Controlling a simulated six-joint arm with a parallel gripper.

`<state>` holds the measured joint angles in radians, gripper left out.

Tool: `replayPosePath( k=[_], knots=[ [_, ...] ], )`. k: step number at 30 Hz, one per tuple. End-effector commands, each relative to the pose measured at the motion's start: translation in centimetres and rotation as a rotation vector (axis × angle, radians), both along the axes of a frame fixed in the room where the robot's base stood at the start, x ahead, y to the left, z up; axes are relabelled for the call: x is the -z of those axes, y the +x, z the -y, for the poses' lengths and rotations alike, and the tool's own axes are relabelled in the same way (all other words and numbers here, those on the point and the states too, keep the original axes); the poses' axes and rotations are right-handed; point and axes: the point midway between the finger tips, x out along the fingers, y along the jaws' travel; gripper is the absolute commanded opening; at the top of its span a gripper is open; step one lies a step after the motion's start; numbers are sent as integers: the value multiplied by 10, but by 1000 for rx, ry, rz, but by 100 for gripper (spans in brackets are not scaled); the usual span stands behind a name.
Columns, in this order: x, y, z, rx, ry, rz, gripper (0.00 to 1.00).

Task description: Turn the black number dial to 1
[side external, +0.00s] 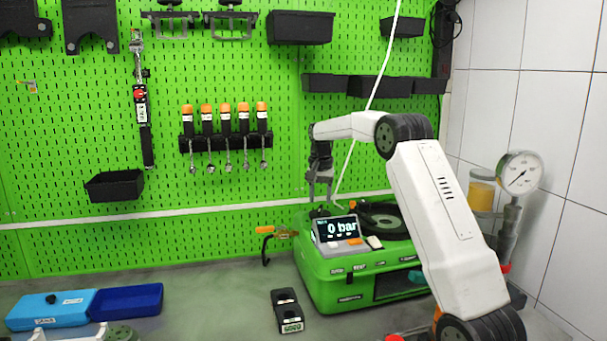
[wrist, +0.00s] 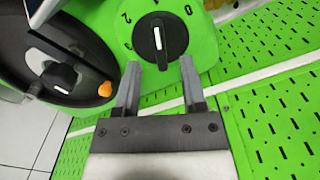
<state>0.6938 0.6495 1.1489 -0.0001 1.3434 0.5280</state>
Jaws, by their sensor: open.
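The black number dial (wrist: 160,37) is at the top centre of the wrist view, on a green panel. Its raised grip carries a white pointer line, which runs nearly up and down in the picture. In the side view, my gripper (side external: 320,187) points down over the back left of the green pump unit (side external: 330,285), behind the display.
The display (side external: 337,228) reads 0 bar. A black round part with a second knob (wrist: 60,77) and an orange piece (wrist: 105,89) lie left of the dial in the wrist view. The green perforated wall (wrist: 270,110) is close on the right. A pressure gauge (side external: 519,171) stands at right.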

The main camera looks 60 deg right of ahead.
Motion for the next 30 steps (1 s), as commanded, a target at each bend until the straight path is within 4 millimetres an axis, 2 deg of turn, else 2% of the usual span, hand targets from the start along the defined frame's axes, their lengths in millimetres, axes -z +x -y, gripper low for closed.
replayPosePath(
  k=[6,12,25,30],
  knots=[
    [-29,0,0,0,-2,3,53],
    [-46,0,0,0,-1,1,53],
    [-49,0,-1,-1,0,0,53],
    [-45,4,-9,-28,-2,3,53]
  ],
)
